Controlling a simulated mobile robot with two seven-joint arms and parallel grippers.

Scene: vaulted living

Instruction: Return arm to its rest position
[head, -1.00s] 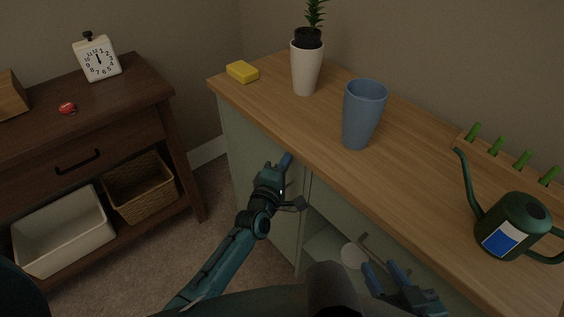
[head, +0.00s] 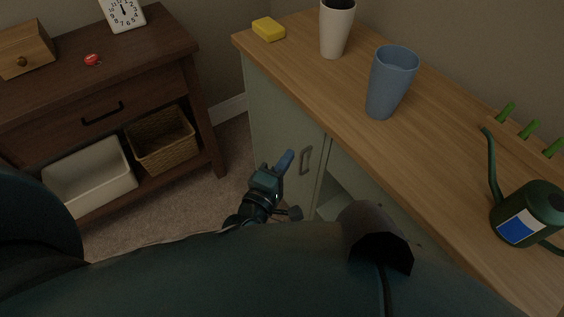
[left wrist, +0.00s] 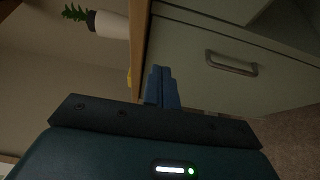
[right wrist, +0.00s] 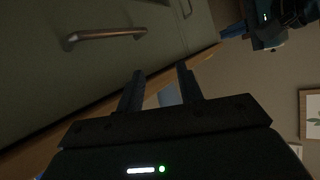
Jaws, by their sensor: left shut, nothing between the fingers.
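My left gripper (head: 286,160) is in front of the pale green cabinet (head: 285,125), left of its door handle (head: 305,160) and below the wooden counter edge. Its blue fingers are together and hold nothing, as the left wrist view (left wrist: 162,86) shows. My right gripper (right wrist: 160,82) is out of the head view. In the right wrist view its two dark fingers stand apart, with no object held between them. A cabinet handle (right wrist: 105,36) shows at the upper left there, and part of my left arm at the upper right.
The counter (head: 345,105) bears a yellow sponge (head: 268,29), a white plant pot (head: 336,28), a blue cup (head: 391,82) and a green watering can (head: 528,214). A dark wooden side table (head: 150,68) with baskets stands at left. Carpet lies between it and the cabinet.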

